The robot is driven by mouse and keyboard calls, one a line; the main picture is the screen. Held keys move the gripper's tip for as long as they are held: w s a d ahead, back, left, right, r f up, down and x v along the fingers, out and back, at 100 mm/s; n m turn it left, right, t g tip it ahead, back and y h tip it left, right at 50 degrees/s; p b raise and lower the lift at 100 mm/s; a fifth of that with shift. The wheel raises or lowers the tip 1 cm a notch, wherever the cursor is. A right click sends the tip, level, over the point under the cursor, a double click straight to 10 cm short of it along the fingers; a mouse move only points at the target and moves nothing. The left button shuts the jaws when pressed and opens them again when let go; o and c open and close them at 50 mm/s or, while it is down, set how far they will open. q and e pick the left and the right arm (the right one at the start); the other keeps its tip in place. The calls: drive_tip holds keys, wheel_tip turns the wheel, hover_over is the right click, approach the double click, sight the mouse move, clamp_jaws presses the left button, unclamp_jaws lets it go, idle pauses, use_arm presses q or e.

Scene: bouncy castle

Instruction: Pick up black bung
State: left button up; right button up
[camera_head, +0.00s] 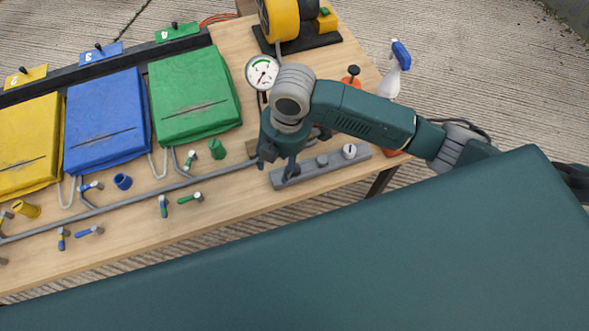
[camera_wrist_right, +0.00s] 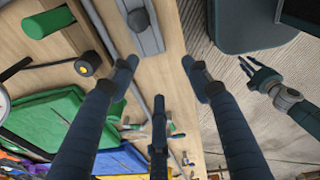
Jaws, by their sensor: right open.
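A grey strip (camera_head: 335,162) lies near the table's front edge. A dark grey to black bung (camera_head: 322,160) stands upright on it, and a pale-topped round piece (camera_head: 349,151) stands right of it. In the right wrist view a dark bung (camera_wrist_right: 138,20) sits on the strip near the top edge; I cannot tell if it is the same one. My right gripper (camera_head: 277,168) is over the strip's left end, fingers spread and empty, also seen in the wrist view (camera_wrist_right: 160,72). My left gripper (camera_wrist_right: 257,74) is beyond the table in the wrist view, fingers apart and empty.
A pressure gauge (camera_head: 262,72) stands just behind my right gripper. Yellow, blue and green bags (camera_head: 195,90) lie at left, with a grey pipe, valves and a green bung (camera_head: 217,148).

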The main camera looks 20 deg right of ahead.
drive_tip(key=r+n+h, duration=0.2)
hover_over(295, 171)
drive_tip(key=shift+g, duration=0.3)
drive_tip(key=f, duration=0.7)
drive_tip(key=w+f, duration=0.1)
drive_tip(key=f, duration=0.2)
drive_tip(key=shift+d+f, duration=0.15)
drive_tip(key=shift+f, duration=0.2)
drive_tip(key=c, duration=1)
